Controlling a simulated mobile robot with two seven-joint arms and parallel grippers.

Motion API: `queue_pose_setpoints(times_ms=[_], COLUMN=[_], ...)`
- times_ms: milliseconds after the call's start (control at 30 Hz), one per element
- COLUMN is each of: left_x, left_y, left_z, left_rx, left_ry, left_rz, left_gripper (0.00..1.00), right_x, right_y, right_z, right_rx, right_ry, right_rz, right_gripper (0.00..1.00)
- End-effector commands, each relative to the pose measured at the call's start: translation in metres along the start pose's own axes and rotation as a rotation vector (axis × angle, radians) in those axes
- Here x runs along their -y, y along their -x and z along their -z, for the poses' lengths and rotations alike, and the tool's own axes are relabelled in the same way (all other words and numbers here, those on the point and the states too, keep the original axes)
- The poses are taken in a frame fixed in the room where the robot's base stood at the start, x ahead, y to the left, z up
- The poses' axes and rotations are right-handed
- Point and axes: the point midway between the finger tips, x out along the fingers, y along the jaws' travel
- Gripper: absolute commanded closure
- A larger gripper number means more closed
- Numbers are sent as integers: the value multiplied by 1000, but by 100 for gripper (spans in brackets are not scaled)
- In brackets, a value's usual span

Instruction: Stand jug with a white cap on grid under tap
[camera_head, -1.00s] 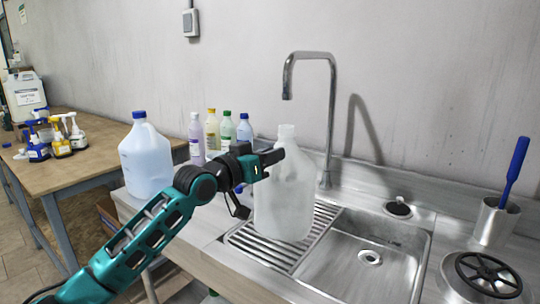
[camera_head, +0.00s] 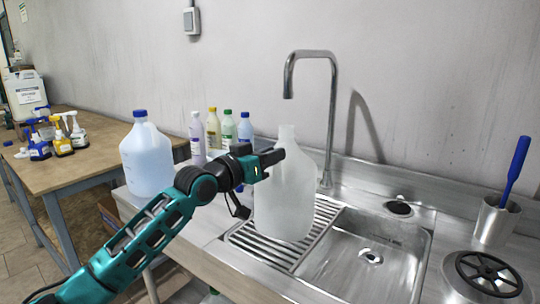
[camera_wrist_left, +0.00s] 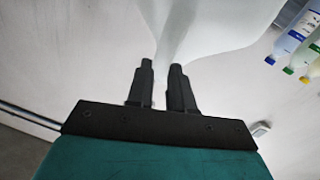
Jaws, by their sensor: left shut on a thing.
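The jug with a white cap (camera_head: 284,198) is a translucent whitish jug, upright over the ribbed grid (camera_head: 262,241) on the left of the sink. I cannot tell whether its base touches the grid. My left gripper (camera_head: 262,163) is shut on the jug's handle, coming from the left; the left wrist view shows the two fingers (camera_wrist_left: 160,88) on either side of the pale handle of the jug (camera_wrist_left: 205,25). The tap (camera_head: 331,100) stands behind the jug, its spout end (camera_head: 288,95) above the jug's cap. My right gripper is not in view.
A blue-capped jug (camera_head: 146,160) stands left of the grid. Several bottles (camera_head: 228,132) stand behind my gripper. The sink basin (camera_head: 366,262) is empty. A steel cup with a blue-handled brush (camera_head: 495,220) and a round lid with a black wheel (camera_head: 488,275) are at right.

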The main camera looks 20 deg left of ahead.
Motion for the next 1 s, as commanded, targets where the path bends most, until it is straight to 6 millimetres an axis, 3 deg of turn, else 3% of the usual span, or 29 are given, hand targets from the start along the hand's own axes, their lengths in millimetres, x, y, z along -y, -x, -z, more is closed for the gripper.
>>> queue_pose_setpoints(times_ms=[500,533,833,1000], left_x=[2,2,2,2], left_y=[0,0,0,0], left_z=[-8,-8,-8,-8], left_rx=[-1,-1,0,0], left_ry=[0,-1,0,0], left_rz=[0,0,0,0], left_gripper=[100,78,49,49], right_x=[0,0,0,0], right_y=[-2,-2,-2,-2], right_z=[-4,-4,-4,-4], right_rx=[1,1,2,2], right_ry=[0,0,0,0], right_rz=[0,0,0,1], right_gripper=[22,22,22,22])
